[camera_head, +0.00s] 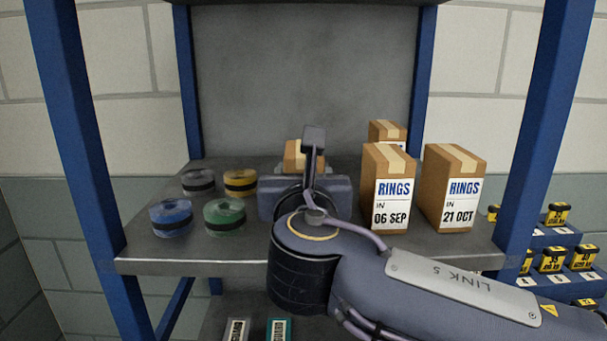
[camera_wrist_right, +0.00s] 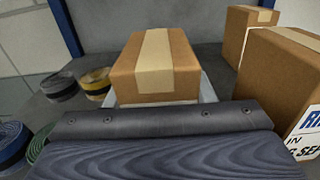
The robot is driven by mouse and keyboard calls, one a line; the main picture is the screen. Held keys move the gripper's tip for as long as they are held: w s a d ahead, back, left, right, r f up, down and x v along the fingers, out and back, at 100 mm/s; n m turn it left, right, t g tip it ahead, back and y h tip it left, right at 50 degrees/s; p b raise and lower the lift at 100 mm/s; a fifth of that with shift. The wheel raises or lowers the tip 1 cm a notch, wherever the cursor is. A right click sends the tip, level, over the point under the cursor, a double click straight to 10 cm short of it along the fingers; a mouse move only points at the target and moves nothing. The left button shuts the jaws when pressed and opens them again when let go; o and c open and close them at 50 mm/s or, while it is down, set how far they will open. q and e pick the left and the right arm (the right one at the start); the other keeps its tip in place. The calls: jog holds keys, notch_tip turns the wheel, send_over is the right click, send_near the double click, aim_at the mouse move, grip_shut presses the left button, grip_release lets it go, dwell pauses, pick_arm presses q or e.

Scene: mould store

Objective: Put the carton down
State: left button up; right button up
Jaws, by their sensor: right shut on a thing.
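A brown carton (camera_head: 293,150) with a pale tape strip is over the back middle of the grey shelf (camera_head: 215,253), mostly hidden behind my right gripper (camera_head: 306,167) in the head view. The right wrist view shows the carton (camera_wrist_right: 128,78) upright, top and near side visible, between the pale fingers of the gripper (camera_wrist_right: 158,95), which is shut on it. The carton's underside is hidden, so I cannot tell whether it touches the shelf. My left gripper is not in view.
Several tape rolls (camera_head: 224,214) lie on the shelf's left. At right stand cartons labelled RINGS, 06 SEP (camera_head: 388,170) and 21 OCT (camera_head: 455,165), with another carton (camera_head: 386,131) behind. Blue posts (camera_head: 75,140) frame the shelf. Yellow-black boxes (camera_head: 552,258) sit at far right.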

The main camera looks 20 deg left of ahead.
jog(key=o, duration=1.2)
jog(key=shift+c, duration=0.2)
jog(key=shift+s+r, duration=0.1)
jog(key=shift+s, duration=0.05)
jog(key=v, duration=1.1)
jog(key=shift+s+b, duration=0.35)
jog(key=shift+b, duration=0.1)
jog(key=shift+d, duration=0.15)
